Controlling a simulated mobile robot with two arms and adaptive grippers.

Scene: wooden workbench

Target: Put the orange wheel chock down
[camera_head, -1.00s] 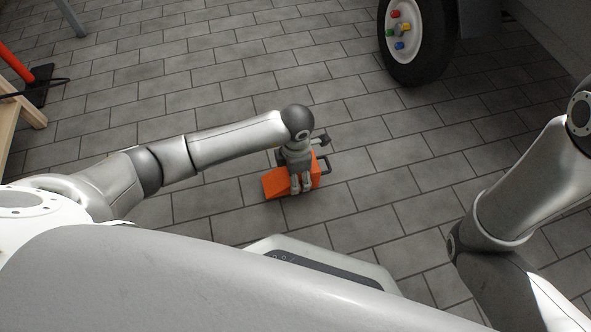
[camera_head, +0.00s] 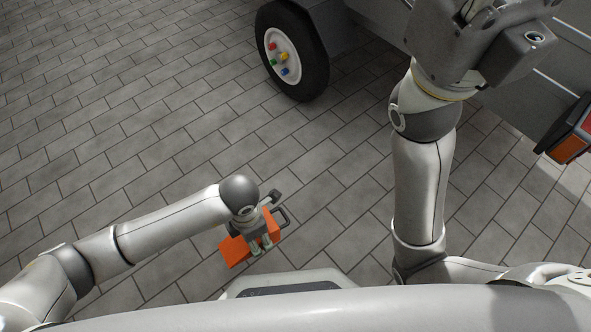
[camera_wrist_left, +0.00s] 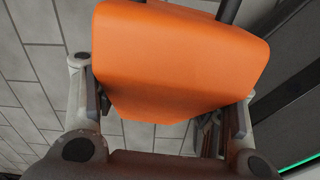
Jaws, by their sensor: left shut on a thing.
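The orange wheel chock (camera_head: 235,251) is a wedge with a dark handle, at the lower left of centre in the head view. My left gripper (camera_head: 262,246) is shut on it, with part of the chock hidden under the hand. In the left wrist view the chock (camera_wrist_left: 180,60) fills the upper middle, between the two fingers of the left gripper (camera_wrist_left: 165,120). Whether the chock touches the floor cannot be told. My right gripper (camera_head: 468,15) is at the top right, partly cut off, and its fingers are not clear.
A vehicle wheel (camera_head: 291,50) with coloured nuts stands on the grey paved floor (camera_head: 130,110) at the top centre. The vehicle's grey body (camera_head: 365,35) extends right, with a red and orange lamp (camera_head: 570,146). The floor left of the wheel is clear.

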